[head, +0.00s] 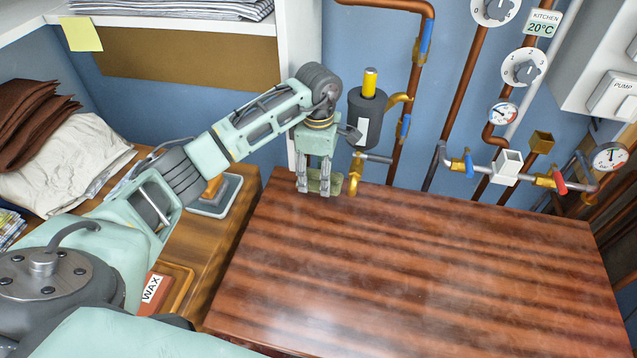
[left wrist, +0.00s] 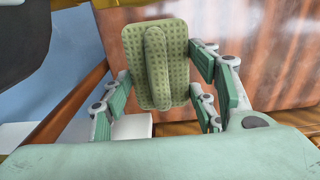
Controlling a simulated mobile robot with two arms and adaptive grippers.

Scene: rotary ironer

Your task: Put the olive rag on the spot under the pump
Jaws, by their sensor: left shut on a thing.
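The olive rag (head: 335,184) is held in my left gripper (head: 314,187), at the back left edge of the brown wooden top. In the left wrist view the rag (left wrist: 184,62) is a dimpled olive pad with a raised ridge, between the green fingers. Whether it touches the wood is unclear. A dark canister with a yellow top and brass spout (head: 367,112), apparently the pump, is on the blue wall just right of and above the gripper. I cannot make out a marked spot under it. My right gripper is not in view.
A brass tap (head: 354,176) is close to the right of the rag. Copper pipes (head: 462,95) and valves line the wall. The glossy wooden top (head: 420,270) is clear. Brown cloths (head: 32,120), a grey-framed pad (head: 215,197) and a WAX box (head: 152,290) lie to the left.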

